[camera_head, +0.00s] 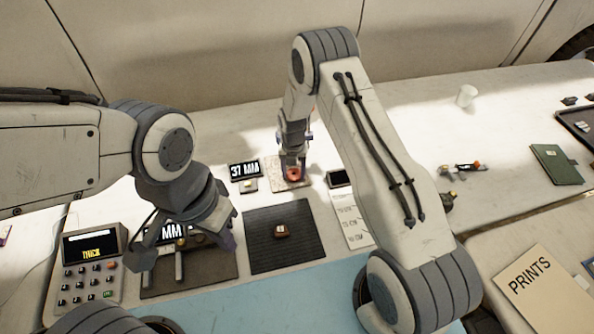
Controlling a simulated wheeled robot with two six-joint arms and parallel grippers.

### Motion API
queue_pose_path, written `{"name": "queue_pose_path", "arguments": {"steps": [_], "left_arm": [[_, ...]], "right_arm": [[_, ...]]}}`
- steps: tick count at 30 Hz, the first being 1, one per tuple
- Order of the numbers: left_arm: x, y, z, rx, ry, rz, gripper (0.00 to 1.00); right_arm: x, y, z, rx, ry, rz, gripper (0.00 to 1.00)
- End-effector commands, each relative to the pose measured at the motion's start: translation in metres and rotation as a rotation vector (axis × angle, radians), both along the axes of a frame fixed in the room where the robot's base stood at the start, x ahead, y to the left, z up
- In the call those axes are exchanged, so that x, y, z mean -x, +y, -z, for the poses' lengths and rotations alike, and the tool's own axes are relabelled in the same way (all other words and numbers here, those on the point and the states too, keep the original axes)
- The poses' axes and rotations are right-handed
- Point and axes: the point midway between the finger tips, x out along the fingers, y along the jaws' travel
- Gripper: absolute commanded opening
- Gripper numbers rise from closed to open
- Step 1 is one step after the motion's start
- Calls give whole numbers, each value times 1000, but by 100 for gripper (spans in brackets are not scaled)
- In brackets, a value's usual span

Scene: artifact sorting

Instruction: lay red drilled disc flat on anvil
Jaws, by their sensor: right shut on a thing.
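My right gripper (293,167) points down at the back middle of the table, shut on a small reddish piece (293,174), which looks like the red drilled disc. The fingers hide part of it, and I cannot make out its hole or tilt. It is over a pale speckled square plate (273,177), which may be the anvil; I cannot tell whether they touch. My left gripper (188,248) is at the left, its fingers apart and empty, in front of a dark instrument with an MM display (174,231).
A small red and white piece (281,231) lies on a black ribbed mat (266,251). A 37 MM display (244,170) stands left of the plate. A keypad unit (88,265) is at the left. A green book (556,164) and a white cup (466,96) are at the right.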

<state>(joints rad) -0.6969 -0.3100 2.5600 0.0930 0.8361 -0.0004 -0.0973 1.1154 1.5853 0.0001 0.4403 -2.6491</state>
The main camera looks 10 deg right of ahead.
Motion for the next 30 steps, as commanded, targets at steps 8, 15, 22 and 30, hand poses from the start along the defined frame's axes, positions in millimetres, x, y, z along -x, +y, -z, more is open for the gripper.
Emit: {"name": "queue_pose_path", "arguments": {"steps": [8, 15, 22, 30], "left_arm": [[0, 0, 0, 0, 0, 0, 0], [0, 0, -2, 0, 0, 0, 0], [0, 0, 10, 0, 0, 0, 0], [0, 0, 19, 0, 0, 0, 0]], "right_arm": [[0, -1, 1, 0, 1, 1, 89], [0, 0, -6, 0, -1, 1, 89], [-2, 0, -47, -1, -6, 0, 89], [0, 0, -101, -1, -4, 1, 89]]}}
